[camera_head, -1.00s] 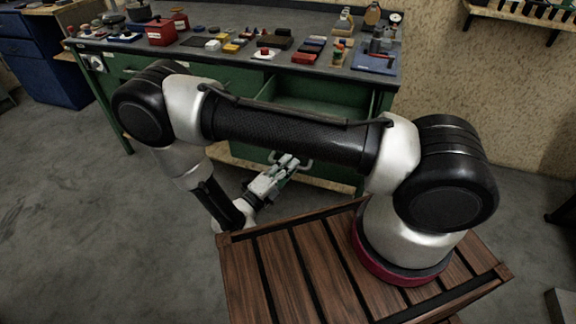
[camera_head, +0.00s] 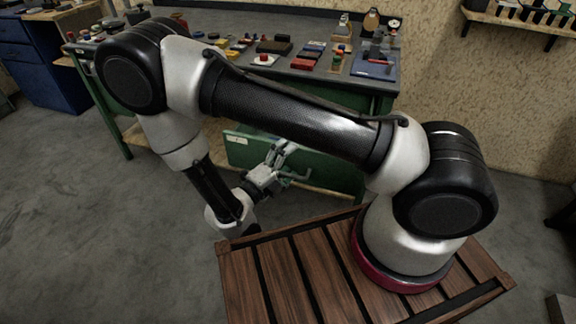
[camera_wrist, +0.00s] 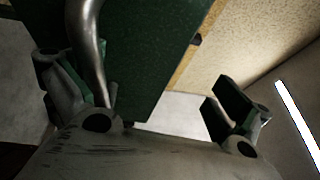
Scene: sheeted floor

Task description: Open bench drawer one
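The green workbench (camera_head: 384,100) stands behind my arm. A green drawer front with a pale label (camera_head: 237,140) stands out from the bench, below the arm; the arm hides much of the drawer. Its metal handle (camera_head: 302,178) is at my gripper (camera_head: 284,162). In the wrist view the curved handle (camera_wrist: 88,40) runs just inside the left finger, against the green drawer front (camera_wrist: 145,50). My gripper (camera_wrist: 150,105) has its fingers wide apart, the right one clear of the handle. I cannot tell whether the left finger touches the handle.
The bench top holds small tools, blocks and a blue tray (camera_head: 372,66). A blue cabinet (camera_head: 45,70) stands at the far left, a wall shelf (camera_head: 525,14) at upper right. My wooden-slatted base is in front. Grey floor (camera_head: 90,220) is free on the left.

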